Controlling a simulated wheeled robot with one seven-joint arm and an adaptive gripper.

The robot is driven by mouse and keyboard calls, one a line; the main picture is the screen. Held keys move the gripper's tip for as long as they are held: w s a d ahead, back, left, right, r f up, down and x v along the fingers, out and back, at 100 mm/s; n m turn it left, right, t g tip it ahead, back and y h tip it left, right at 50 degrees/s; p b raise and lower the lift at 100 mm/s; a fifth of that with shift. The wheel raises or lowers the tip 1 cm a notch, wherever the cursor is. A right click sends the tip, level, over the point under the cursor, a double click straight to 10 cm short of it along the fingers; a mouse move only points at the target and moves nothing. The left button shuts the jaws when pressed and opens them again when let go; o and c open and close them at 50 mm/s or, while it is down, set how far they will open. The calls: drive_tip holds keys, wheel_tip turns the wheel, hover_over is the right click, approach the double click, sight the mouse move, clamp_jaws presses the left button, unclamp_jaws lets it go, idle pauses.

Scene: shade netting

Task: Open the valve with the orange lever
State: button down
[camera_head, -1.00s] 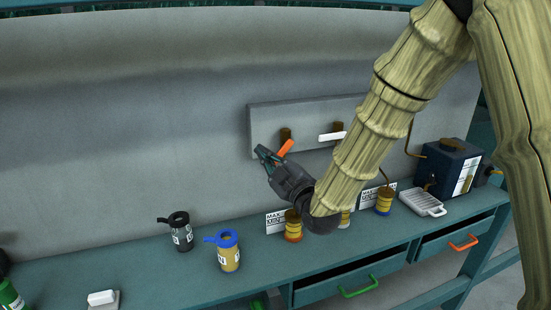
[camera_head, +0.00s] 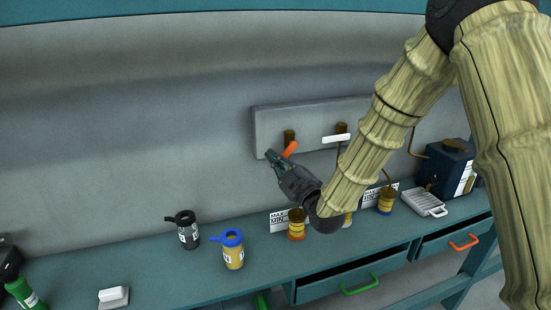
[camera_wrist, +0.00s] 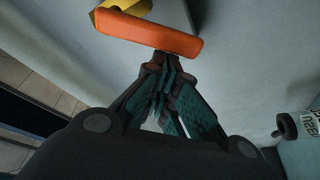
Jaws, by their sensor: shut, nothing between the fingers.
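The orange lever (camera_head: 290,149) sits on the left brass valve (camera_head: 289,135) of the grey wall panel and slants down to the left. My gripper (camera_head: 271,155) is just left of and below the lever's lower end. In the wrist view the lever (camera_wrist: 150,34) lies across the top, just beyond my fingertips (camera_wrist: 163,63), with a yellow brass part (camera_wrist: 125,6) behind it. The fingers are together and hold nothing. I cannot tell whether the tips touch the lever.
A white lever (camera_head: 336,139) is on the valve to the right. Below, the bench holds a black-lidded jar (camera_head: 188,234), a blue-lidded jar (camera_head: 232,253), yellow spools (camera_head: 296,226) and a dark box (camera_head: 446,168). Drawers with green (camera_head: 359,287) and orange (camera_head: 463,243) handles project in front.

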drive_tip(key=shift+f, duration=0.1)
drive_tip(key=shift+f+n+b, duration=0.1)
drive_tip(key=shift+n+b, duration=0.2)
drive_tip(key=shift+b, duration=0.3)
drive_tip(key=shift+f+n+b, duration=0.2)
drive_tip(key=shift+n+b, duration=0.1)
drive_tip(key=shift+b, duration=0.1)
drive_tip(key=n+b, duration=0.1)
drive_tip(key=b, duration=0.1)
drive_tip(key=d+f+n+g+b, duration=0.1)
drive_tip(key=b, duration=0.1)
drive_tip(key=f+n+b, duration=0.1)
drive_tip(key=n+b, duration=0.1)
drive_tip(key=shift+w+d+f+g+b, duration=0.1)
drive_tip(key=shift+w+d+g+b, duration=0.1)
drive_tip(key=shift+d+g+b, duration=0.15)
drive_tip(key=shift+b, duration=0.3)
